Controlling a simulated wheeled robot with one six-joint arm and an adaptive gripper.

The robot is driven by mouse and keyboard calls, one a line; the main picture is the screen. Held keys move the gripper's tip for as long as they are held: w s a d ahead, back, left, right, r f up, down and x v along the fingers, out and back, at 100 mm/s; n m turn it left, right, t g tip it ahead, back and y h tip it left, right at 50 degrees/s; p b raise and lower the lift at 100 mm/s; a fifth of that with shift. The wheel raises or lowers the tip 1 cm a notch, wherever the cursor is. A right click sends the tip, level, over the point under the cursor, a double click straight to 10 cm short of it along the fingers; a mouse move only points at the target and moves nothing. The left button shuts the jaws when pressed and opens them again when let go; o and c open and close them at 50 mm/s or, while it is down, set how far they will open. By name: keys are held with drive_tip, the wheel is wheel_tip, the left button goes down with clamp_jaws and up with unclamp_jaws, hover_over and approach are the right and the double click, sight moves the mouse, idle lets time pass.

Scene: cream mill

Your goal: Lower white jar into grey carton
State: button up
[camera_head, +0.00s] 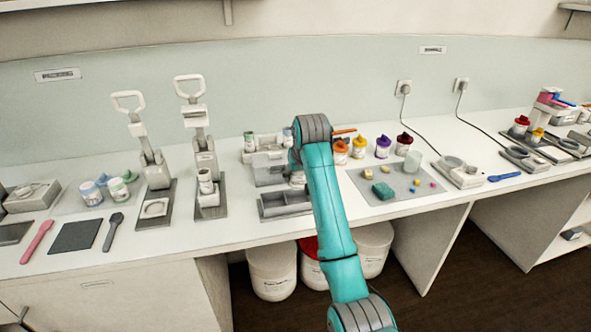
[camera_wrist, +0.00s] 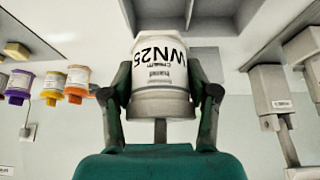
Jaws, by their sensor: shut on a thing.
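The white jar (camera_wrist: 160,62) is in my gripper (camera_wrist: 160,95) in the wrist view, with "WN25" on its label, which reads upside down. The two fingers press on opposite sides of the jar. In the head view my teal arm hides most of the gripper and jar. A grey open carton with compartments (camera_head: 284,213) lies on the counter beside my arm, partly hidden by it. A grey compartmented edge (camera_wrist: 205,27) shows beyond the jar at the top of the wrist view. I cannot tell the gap between jar and carton.
A grey bin (camera_head: 268,172) stands behind the carton. Two upright presses (camera_head: 203,150) stand to the left. Jars with coloured lids (camera_head: 383,147) and a grey mat (camera_head: 400,192) with small blocks are to the right. White buckets (camera_head: 272,275) stand below the counter.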

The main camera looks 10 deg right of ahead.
sight(299, 188)
drive_tip(key=shift+f, duration=1.85)
drive_tip(key=shift+f, duration=1.15)
drive_tip(key=shift+s+d+f, duration=0.1)
drive_tip(key=shift+f, duration=0.2)
